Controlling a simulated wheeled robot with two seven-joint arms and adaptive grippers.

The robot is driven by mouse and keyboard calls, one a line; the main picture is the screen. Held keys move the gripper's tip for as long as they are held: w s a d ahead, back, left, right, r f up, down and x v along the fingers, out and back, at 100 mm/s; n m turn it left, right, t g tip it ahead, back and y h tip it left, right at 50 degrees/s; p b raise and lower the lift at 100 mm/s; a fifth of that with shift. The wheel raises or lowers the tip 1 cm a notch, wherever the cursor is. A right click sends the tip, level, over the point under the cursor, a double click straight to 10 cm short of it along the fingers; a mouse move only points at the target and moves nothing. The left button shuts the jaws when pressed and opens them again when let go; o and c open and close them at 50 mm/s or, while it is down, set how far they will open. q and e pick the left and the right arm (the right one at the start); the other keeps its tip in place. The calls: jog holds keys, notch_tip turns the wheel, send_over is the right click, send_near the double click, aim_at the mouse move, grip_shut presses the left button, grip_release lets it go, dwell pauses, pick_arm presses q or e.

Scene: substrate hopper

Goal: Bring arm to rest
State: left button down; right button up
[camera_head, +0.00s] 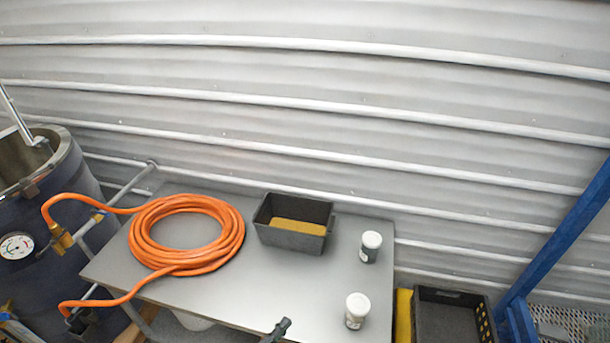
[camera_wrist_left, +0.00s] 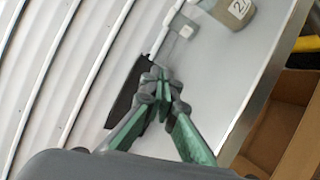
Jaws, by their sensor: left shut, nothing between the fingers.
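My left gripper (camera_head: 280,328) shows only as a dark tip at the bottom edge of the head view, over the front edge of the grey metal table (camera_head: 275,285). In the left wrist view its green-padded fingers (camera_wrist_left: 162,78) are shut at the tips with nothing between them. Part of a dark shape, probably the black bin, shows behind the fingers in that view. The rest of the left arm is hidden in the head view. My right gripper is in neither view.
On the table are a coiled orange hose (camera_head: 238,240), a black bin (camera_head: 265,238) with yellowish material, and two white-lidded jars (camera_head: 370,252) (camera_head: 356,318). A dark drum (camera_head: 50,280) stands left. A black crate (camera_head: 448,322) and blue frame (camera_head: 560,245) are right. Corrugated wall behind.

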pick_arm(q)
jog(key=s+a+f+m+g+y, duration=0.45)
jog(key=s+a, duration=0.25)
jog(key=a, duration=0.3)
jog(key=s+a+f+m+g+y, duration=0.3)
jog(key=s+a+m, duration=0.2)
jog(key=s+a, duration=0.3)
jog(key=s+a+f+m+g+y, duration=0.35)
jog(key=s+a+m, duration=0.2)
jog(key=a, duration=0.55)
notch_tip(320, 180, down, 33)
jog(key=s+d+g+b, duration=0.1)
jog(key=s+b, duration=0.2)
jog(key=b, duration=0.2)
jog(key=s+f+g+b, duration=0.1)
jog(key=s+f+b, duration=0.3)
jog(key=s+f, duration=1.5)
notch_tip(320, 180, down, 4)
jog(key=shift+d+r+b, duration=0.1)
jog(key=shift+d+b, duration=0.15)
jog(key=shift+b, duration=0.1)
